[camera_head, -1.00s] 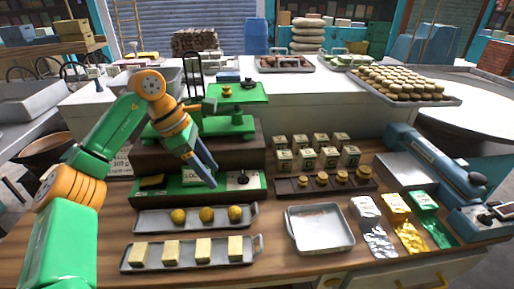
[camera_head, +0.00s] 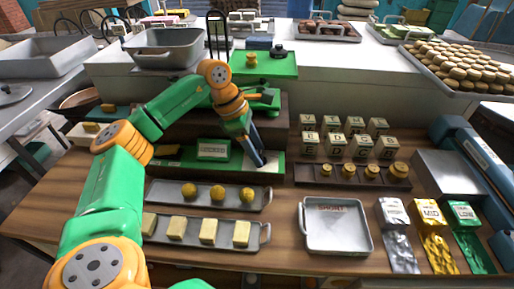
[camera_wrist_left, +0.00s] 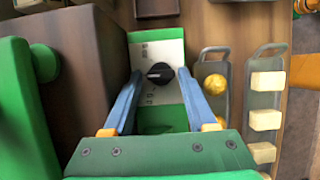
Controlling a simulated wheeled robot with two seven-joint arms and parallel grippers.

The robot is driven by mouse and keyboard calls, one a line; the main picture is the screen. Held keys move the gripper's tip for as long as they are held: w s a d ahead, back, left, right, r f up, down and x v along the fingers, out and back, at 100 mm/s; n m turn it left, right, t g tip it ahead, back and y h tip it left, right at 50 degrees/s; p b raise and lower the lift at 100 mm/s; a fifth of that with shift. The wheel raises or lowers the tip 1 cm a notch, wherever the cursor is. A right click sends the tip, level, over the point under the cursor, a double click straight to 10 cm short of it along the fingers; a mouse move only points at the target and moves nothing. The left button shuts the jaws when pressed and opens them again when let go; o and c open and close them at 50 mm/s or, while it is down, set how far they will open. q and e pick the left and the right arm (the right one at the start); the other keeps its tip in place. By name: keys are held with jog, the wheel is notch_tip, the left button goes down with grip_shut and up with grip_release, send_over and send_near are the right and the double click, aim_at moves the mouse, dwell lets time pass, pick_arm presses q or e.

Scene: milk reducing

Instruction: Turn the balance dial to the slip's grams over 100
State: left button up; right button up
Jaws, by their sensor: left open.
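The balance (camera_head: 265,65) is green, with a weighing platform on top and a green base (camera_head: 190,163) in front. Its dial (camera_wrist_left: 159,73) is a dark knob on a white scale plate in the left wrist view. My left gripper (camera_wrist_left: 159,78) is open, its blue fingers on either side of the knob; I cannot tell whether they touch it. In the head view my left gripper (camera_head: 260,160) points down at the base's right part and hides the dial. I cannot make out the slip's figure. My right gripper is not in view.
Trays with yellow balls (camera_head: 218,195) and pale blocks (camera_head: 208,231) lie in front of the balance. A rack of brass weights (camera_head: 349,170), lettered cubes (camera_head: 333,142), an empty tray (camera_head: 337,240) and foil packets (camera_head: 431,212) are to the right.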

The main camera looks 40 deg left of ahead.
pick_arm(q)
grip_shut()
jog(key=shift+s, duration=0.1)
jog(key=n+t+b, duration=0.1)
jog(key=n, duration=0.2)
jog(key=shift+y, duration=0.4)
jog(key=n, duration=0.2)
jog(key=shift+s+d+n+t+y+b, duration=0.1)
jog(key=shift+d+n+t+y+b, duration=0.05)
jog(key=shift+n+t+y+b, duration=0.2)
jog(key=n, duration=0.1)
jog(key=n+y, duration=0.1)
jog(key=n, duration=0.1)
jog(key=shift+d+r+t+b, duration=0.1)
jog(key=shift+d+t+b, duration=0.1)
jog(key=shift+t+b, duration=0.1)
jog(key=shift+s+d+n+y, duration=0.1)
jog(key=shift+n+y, duration=0.55)
jog(key=shift+n, duration=1.1)
